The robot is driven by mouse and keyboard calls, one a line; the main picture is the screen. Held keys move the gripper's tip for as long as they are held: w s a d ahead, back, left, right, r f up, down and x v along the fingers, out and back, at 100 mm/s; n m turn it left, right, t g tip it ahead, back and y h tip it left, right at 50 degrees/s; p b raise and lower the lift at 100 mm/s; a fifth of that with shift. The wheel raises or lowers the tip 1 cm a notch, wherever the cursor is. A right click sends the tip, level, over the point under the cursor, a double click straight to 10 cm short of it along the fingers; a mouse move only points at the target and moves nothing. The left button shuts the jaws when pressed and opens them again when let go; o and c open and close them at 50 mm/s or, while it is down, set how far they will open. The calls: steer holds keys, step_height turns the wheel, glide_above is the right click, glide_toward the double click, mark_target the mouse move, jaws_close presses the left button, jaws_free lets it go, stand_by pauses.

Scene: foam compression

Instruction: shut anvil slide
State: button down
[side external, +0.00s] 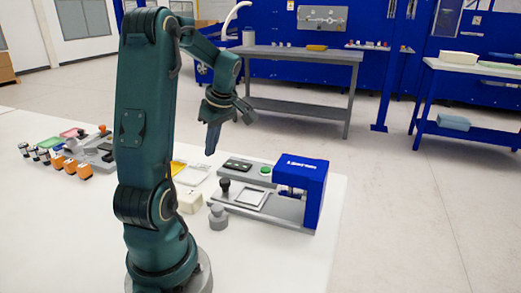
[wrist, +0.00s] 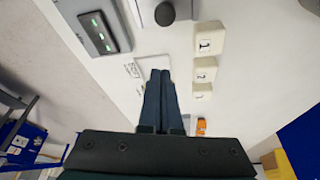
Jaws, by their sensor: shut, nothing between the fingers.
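The press has a blue housing (side external: 306,190) on a grey base at the right of the table in the side view. The anvil slide (side external: 250,199) is a grey plate with a pale square on it, and it sits out to the left of the housing. A black knob (side external: 224,186) stands at its left end; a dark round knob (wrist: 165,12) shows at the top of the wrist view. My gripper (side external: 211,152) points down, shut and empty, above and left of the press, apart from the knob. Its closed fingers (wrist: 160,74) also show in the wrist view.
A dark panel with green displays (wrist: 98,32) lies left of the knob in the wrist view. Numbered cream blocks (wrist: 209,39) stand to the right. A grey weight (side external: 218,216) stands in front of the slide. Small coloured parts (side external: 70,166) fill the table's left.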

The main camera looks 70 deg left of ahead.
mark_target(239, 191)
steer(key=x, duration=0.7)
steer(key=shift+s+f, duration=0.1)
steer(key=shift+f, duration=0.1)
steer(key=shift+w+d, duration=0.65)
steer(key=shift+d, duration=0.25)
steer(key=shift+w+d, duration=0.4)
steer(key=shift+d, duration=0.35)
steer(key=w+d, duration=0.5)
